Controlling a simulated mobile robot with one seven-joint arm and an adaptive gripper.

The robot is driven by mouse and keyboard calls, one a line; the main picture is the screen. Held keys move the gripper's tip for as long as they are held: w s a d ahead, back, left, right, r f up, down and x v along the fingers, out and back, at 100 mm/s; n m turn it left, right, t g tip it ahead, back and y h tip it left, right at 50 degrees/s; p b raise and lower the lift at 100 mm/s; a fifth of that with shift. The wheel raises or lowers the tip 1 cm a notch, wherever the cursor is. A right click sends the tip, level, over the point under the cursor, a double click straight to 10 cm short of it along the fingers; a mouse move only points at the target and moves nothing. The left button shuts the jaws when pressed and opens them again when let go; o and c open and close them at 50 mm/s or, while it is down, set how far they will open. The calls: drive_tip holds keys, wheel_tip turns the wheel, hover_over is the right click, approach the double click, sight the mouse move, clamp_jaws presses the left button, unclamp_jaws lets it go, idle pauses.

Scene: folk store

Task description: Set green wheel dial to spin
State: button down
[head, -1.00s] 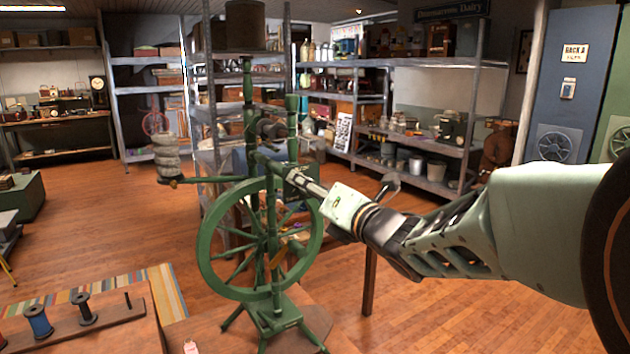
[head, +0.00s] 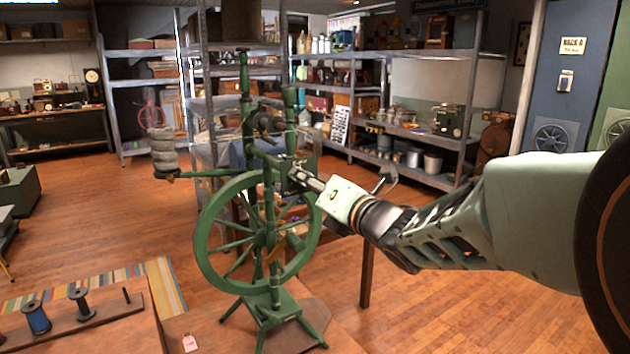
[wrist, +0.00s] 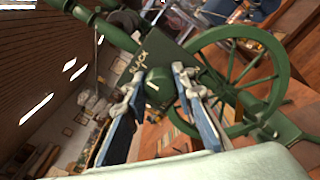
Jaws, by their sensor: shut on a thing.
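The green spinning wheel (head: 215,275) stands upright on a wooden surface, with its spoked wheel low and its posts above. It also shows tilted in the wrist view (wrist: 284,70). In the head view my gripper (head: 305,178) reaches the frame from the right, and the dial is hidden there.
A wooden board with spools (head: 80,305) lies at the lower left, and a pink tag (head: 189,343) lies near the wheel's feet. Metal shelves (head: 385,55) with stock stand behind. Wooden floor (head: 500,315) is clear at the lower right.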

drive_tip(key=shift+m+b, duration=0.7)
drive_tip(key=shift+m, duration=0.2)
drive_tip(key=m+b, duration=0.1)
drive_tip(key=m, duration=0.2)
drive_tip(key=shift+m, duration=0.3)
drive_tip(key=m, duration=0.3)
drive_tip(key=shift+m, duration=0.3)
drive_tip(key=m, duration=0.3)
drive_tip(key=shift+r+m, duration=0.1)
drive_tip(key=shift+m, duration=0.2)
drive_tip(key=m+p, duration=0.1)
drive_tip(key=m, duration=0.4)
drive_tip(key=shift+p, duration=0.35)
drive_tip(key=m+p, duration=0.2)
drive_tip(key=m, duration=0.4)
